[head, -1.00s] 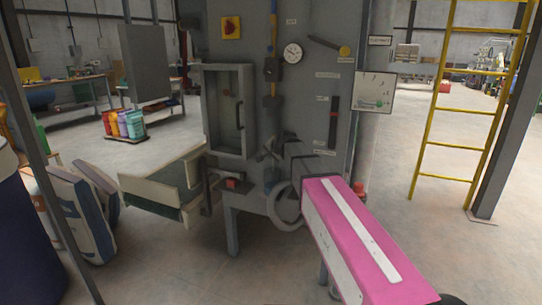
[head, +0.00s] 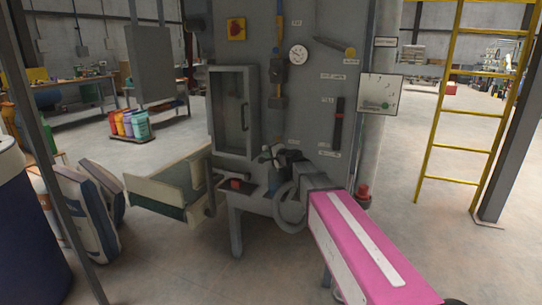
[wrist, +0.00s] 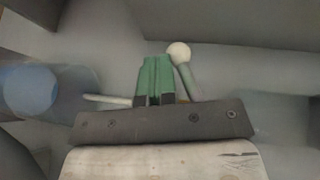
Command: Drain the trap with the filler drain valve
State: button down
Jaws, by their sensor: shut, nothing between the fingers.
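The grey filler machine (head: 310,60) stands ahead. My gripper (wrist: 153,80) shows green fingers pressed together, with nothing between them, in the wrist view. A pale ball knob on a short grey-green stem (wrist: 180,54) stands just right of the fingertips; whether they touch cannot be told. A thin pale rod (wrist: 108,99) shows left of the fingers. I cannot tell for certain which of these belongs to the drain valve. In the head view my pink arm reaches to the machine's lower front, and my wrist largely hides the gripper and the fittings there.
A blue cylinder (wrist: 30,90) is close on the left in the wrist view. A grey ring-shaped part (head: 288,207) hangs by my wrist. A cabinet with a glazed door (head: 233,112) is above left. A yellow ladder (head: 462,120) stands right; open floor lies between.

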jog(key=shift+w+a+r+m+t+y, duration=0.15)
jog(key=shift+a+r+m+t+y, duration=0.2)
jog(key=shift+m+t+y, duration=0.4)
jog(key=shift+w+a+r+m+t+y, duration=0.1)
jog(key=shift+a+r+m+t+y, duration=0.25)
jog(key=shift+m+t+y, duration=0.35)
jog(key=shift+t, duration=0.35)
